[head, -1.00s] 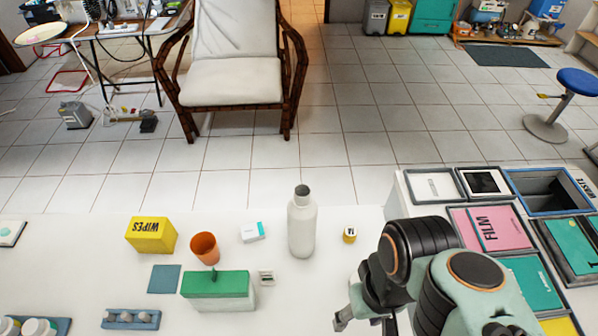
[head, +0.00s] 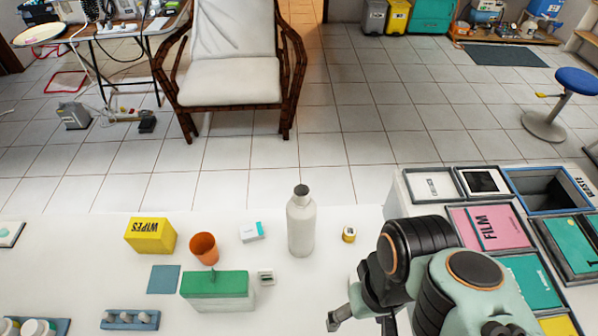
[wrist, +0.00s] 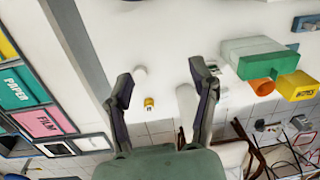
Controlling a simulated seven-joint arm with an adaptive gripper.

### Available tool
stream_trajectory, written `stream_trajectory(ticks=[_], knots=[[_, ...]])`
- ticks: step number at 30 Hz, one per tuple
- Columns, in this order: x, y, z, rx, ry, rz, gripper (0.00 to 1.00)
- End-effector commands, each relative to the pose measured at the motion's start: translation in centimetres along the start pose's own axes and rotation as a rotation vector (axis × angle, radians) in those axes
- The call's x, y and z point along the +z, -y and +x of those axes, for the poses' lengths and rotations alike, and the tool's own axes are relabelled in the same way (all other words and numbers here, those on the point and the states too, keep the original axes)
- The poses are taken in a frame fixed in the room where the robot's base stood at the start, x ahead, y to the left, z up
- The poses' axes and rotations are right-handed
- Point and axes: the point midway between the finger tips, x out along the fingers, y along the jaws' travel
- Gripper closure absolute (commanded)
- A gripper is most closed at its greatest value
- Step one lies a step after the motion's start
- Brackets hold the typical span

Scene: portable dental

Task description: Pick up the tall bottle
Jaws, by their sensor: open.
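The tall bottle (head: 301,222) is whitish with a dark grey cap. It stands upright on the white table, left of and beyond my gripper (head: 345,318) in the head view. In the wrist view the bottle (wrist: 186,108) shows as a pale shape beside the right-hand finger, which partly covers it. My gripper (wrist: 160,72) has its two fingers spread, with nothing held between them. It is apart from the bottle in the head view.
A small yellow jar (head: 349,234) stands right of the bottle. A white box (head: 252,232), an orange cup (head: 204,248), a yellow wipes box (head: 150,235) and a green-lidded box (head: 217,292) stand left. Labelled trays (head: 490,228) fill the right.

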Motion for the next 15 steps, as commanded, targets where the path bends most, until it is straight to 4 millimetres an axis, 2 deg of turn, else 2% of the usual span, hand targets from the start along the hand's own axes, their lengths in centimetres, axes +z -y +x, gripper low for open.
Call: stream_trajectory(ticks=[1,2,3,12,15], knots=[[0.00,0.00,0.00,0.000,0.000,0.000,0.16],[0.00,0.00,0.00,0.000,0.000,0.000,0.07],[0.00,0.00,0.00,0.000,0.000,0.000,0.05],[-0.04,0.00,0.03,-0.001,0.000,-0.003,0.05],[-0.75,0.09,0.54,-0.019,0.006,-0.056,0.05]])
